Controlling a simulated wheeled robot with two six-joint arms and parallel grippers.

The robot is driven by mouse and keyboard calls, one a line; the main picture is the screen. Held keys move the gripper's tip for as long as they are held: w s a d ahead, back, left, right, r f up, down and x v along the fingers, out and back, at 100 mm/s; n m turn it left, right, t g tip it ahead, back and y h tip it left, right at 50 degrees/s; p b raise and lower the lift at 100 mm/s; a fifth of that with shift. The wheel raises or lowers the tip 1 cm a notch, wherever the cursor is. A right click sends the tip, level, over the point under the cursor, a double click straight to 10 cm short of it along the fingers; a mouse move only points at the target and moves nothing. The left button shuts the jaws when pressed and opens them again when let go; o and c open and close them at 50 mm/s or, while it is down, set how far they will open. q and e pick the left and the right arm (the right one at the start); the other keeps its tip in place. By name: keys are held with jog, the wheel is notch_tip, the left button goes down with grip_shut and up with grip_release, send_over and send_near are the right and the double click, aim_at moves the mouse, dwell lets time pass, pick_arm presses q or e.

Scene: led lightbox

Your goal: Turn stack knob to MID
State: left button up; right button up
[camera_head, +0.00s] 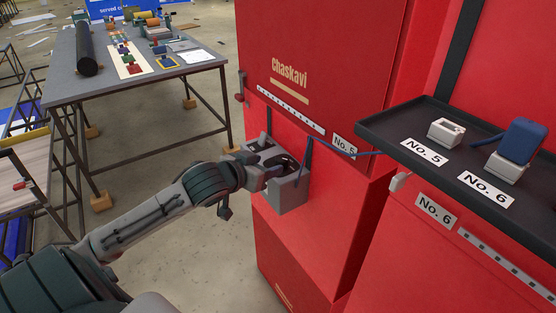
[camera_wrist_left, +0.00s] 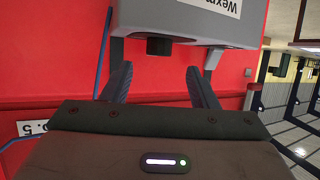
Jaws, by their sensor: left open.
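A grey box (camera_head: 290,196) hangs by dark straps on the front of the red cabinet (camera_head: 318,70). In the left wrist view the grey box (camera_wrist_left: 188,25) carries a partly cut-off label, and a short dark round knob (camera_wrist_left: 158,46) sticks out of its near side. I cannot read any knob setting or a MID mark. My left gripper (camera_wrist_left: 157,70) is open, with one dark finger on each side of the knob's line and the fingertips close to the box. My right gripper is not in view.
A dark shelf (camera_head: 400,158) at right holds a white holder (camera_head: 446,131) and a blue handheld device (camera_head: 521,141). A blue cable (camera_head: 345,150) runs close by the box. A grey table (camera_head: 130,85) with parts stands behind left. Open floor lies between.

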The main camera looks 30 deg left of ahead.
aim_at(278, 161)
pick_arm(q)
jog(key=p+x, duration=0.1)
jog(key=x, duration=0.3)
jog(key=shift+w, duration=0.35)
jog(key=shift+w+f, duration=0.3)
jog(key=shift+w, duration=0.25)
jog(key=shift+w+f, duration=0.15)
jog(key=shift+w, duration=0.05)
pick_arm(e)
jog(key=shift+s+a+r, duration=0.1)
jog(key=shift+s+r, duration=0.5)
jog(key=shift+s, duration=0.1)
